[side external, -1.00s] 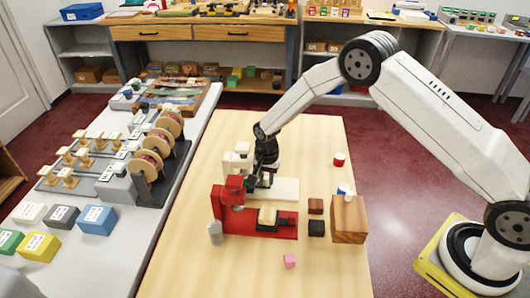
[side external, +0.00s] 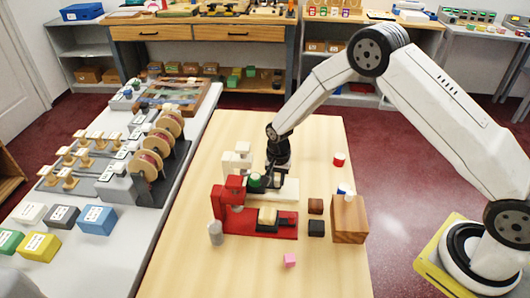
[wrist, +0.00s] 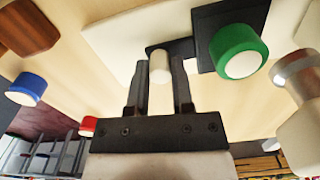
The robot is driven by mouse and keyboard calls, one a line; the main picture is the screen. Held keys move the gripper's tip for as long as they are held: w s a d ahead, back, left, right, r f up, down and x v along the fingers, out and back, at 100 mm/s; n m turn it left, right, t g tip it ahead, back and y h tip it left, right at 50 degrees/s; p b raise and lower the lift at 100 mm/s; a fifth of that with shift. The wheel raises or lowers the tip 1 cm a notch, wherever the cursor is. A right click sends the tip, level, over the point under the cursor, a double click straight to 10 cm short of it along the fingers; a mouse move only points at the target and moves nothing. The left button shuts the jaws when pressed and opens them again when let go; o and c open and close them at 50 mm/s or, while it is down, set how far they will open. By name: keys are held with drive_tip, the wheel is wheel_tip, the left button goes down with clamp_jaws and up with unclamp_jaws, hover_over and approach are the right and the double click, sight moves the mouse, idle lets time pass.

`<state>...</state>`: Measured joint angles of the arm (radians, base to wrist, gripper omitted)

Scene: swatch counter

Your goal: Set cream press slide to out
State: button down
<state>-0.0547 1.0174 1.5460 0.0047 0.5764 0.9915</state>
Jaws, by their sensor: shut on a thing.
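The cream press (side external: 240,158) stands behind the red press, with its cream base (side external: 289,189) reaching right. Its dark slide (wrist: 205,42) carries a green cylinder with a white face (wrist: 240,52), which also shows in the side view (side external: 255,180). The cylinder sits clear of the press head and its metal die (wrist: 295,68) in the wrist view. My gripper (wrist: 159,80) is shut on the slide's pale knob (wrist: 159,67), low over the base; in the side view my gripper (side external: 277,180) hides the knob.
The red press (side external: 232,192) stands in front, with a cream block (side external: 267,216) on its slide. Right are a brown block (side external: 315,206), a black block (side external: 316,228), a wooden box (side external: 348,219), a blue cylinder (side external: 343,189) and a red cylinder (side external: 339,159).

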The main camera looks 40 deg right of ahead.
drive_tip(key=shift+s+d, duration=1.8)
drive_tip(key=shift+d, duration=0.15)
drive_tip(key=shift+c, duration=2.4)
unclamp_jaws()
drive_tip(key=shift+s, duration=0.1)
drive_tip(key=shift+r, duration=0.15)
drive_tip(key=shift+a+r, duration=0.1)
drive_tip(key=shift+r, duration=0.3)
wheel_tip(320, 180, up, 7)
